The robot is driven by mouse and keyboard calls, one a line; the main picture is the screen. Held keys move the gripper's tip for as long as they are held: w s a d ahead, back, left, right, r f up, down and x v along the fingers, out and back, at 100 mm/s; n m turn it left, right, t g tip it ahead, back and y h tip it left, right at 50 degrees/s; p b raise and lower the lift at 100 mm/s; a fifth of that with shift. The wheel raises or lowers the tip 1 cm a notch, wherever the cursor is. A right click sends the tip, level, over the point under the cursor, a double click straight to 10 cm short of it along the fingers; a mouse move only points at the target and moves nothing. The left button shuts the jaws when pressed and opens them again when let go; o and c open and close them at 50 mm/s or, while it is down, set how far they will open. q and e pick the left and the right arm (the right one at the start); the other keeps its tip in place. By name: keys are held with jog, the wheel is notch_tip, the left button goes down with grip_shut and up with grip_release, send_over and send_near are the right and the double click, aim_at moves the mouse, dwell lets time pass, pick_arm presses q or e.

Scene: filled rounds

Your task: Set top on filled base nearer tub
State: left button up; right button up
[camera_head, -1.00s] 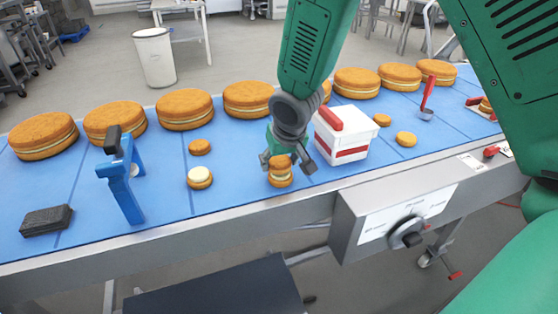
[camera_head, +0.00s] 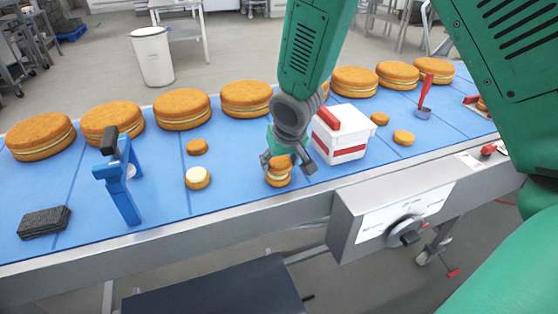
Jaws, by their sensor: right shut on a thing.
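My right gripper (camera_head: 285,168) points down over the belt, shut on a small golden-brown top (camera_head: 279,161). Directly below the top is a small round base with pale filling (camera_head: 278,178), close beside the white tub (camera_head: 341,143) with a red band. The top looks in line with this base; the fingers partly hide both, and I cannot tell whether they touch. Another filled base (camera_head: 198,177), pale on top and uncovered, stands farther left. A loose small brown round (camera_head: 197,147) lies behind it. My left gripper is not in view.
Large filled rounds (camera_head: 182,109) line the belt's far side. A blue stand (camera_head: 122,185) and a black block (camera_head: 44,221) are at left. Two small brown rounds (camera_head: 404,137) and a red-handled ladle (camera_head: 424,97) lie right of the tub.

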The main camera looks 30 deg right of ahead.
jog(key=shift+d+f, duration=0.1)
jog(key=shift+f, duration=0.15)
jog(key=shift+f+b, duration=0.35)
dwell(0.3)
jog(key=o, duration=0.9)
jog(key=shift+c, duration=0.2)
jog(key=shift+o, duration=0.4)
jog(key=o, duration=0.4)
jog(key=shift+r, duration=0.1)
notch_tip(320, 180, up, 7)
jog(key=p, duration=0.7)
